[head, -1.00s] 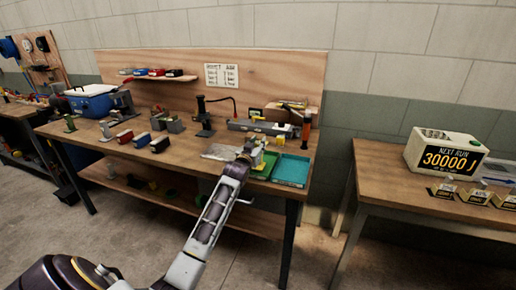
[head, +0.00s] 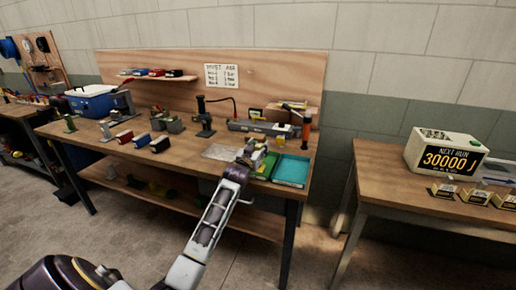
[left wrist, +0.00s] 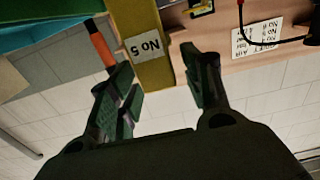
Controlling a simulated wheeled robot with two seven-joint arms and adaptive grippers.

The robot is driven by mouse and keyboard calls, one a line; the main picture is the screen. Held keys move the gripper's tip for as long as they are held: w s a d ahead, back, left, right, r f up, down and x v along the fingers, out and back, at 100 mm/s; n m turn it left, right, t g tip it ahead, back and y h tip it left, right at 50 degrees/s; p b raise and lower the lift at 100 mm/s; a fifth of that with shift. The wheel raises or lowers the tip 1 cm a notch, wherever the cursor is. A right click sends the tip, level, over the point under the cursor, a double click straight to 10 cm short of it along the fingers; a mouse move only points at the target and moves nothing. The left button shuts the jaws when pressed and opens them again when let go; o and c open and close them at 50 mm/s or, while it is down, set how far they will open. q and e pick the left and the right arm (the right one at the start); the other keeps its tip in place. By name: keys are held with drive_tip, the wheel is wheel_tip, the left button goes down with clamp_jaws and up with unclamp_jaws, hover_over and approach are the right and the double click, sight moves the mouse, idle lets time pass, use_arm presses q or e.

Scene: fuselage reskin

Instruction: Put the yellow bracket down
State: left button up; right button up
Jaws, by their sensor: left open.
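The yellow bracket (left wrist: 151,76), with a white "No 5" label, shows between the two fingers of my left gripper (left wrist: 160,70) in the left wrist view. The fingers are open, with a gap visible on the right side; whether the left finger touches the bracket I cannot tell. In the head view my left gripper (head: 246,158) is low over the workbench, beside the green tray (head: 266,172). The bracket (head: 259,156) is small and partly hidden by the gripper there. My right gripper is not in view.
A teal tray (head: 291,170) lies to the right on the workbench (head: 95,132). A dark stand (head: 205,120), an orange-topped cylinder (head: 306,130) and several small blocks stand on the bench. A second table (head: 400,180) with a "30000 J" box (head: 445,155) is at right.

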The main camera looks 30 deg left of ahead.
use_arm(q)
drive_tip(key=shift+r, duration=0.15)
drive_tip(key=shift+s, duration=0.1)
drive_tip(key=v, duration=1.1)
drive_tip(key=shift+s, duration=0.35)
drive_tip(key=shift+d, duration=0.2)
idle(0.5)
drive_tip(key=shift+a, duration=0.1)
